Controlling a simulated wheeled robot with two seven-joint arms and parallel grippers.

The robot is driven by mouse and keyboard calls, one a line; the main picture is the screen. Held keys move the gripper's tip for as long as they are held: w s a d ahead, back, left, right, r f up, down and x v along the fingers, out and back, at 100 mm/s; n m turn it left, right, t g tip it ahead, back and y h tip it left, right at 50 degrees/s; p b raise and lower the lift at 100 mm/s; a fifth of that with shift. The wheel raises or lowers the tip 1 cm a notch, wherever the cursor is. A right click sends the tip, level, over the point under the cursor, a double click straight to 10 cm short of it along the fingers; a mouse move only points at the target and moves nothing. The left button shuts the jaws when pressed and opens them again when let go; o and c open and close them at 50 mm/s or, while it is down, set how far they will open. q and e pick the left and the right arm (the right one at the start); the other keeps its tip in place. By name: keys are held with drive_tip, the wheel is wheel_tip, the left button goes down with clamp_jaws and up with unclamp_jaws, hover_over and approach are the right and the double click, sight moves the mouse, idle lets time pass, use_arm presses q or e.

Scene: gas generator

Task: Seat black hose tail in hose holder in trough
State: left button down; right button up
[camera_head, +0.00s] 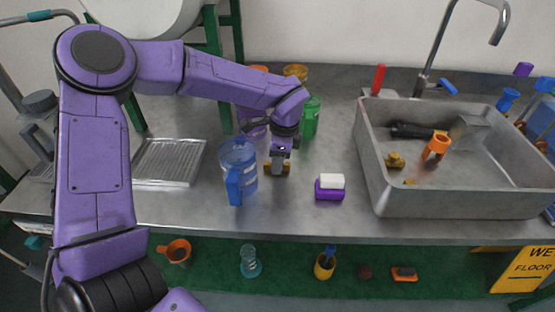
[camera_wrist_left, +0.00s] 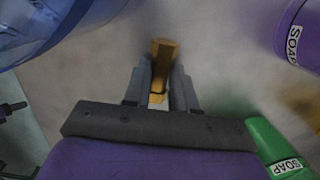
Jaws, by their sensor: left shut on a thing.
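My left gripper (camera_head: 279,166) is low over the worktop, between the blue jug and the purple and white block. It is shut on a brass-coloured piece, which shows between the fingers in the left wrist view (camera_wrist_left: 163,52). The grey trough (camera_head: 460,203) is at the right, apart from the gripper. In it lies a black cylindrical thing (camera_head: 411,130), perhaps the black hose tail; I cannot tell for certain. An orange pronged piece (camera_head: 437,146) stands near it, possibly the hose holder. A brass fitting (camera_head: 395,160) lies at the trough's left side. My right gripper is not in view.
A clear blue jug (camera_head: 238,167) stands close left of the gripper. Green (camera_head: 311,118) and purple soap bottles stand close behind. A purple and white block (camera_head: 329,187) lies to the right. A tap (camera_head: 430,62) rises behind the trough. A ribbed metal tray (camera_head: 168,163) lies at the left.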

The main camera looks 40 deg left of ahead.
use_arm(q)
drive_tip(key=shift+f, duration=0.1)
drive_tip(key=c, duration=0.9)
unclamp_jaws()
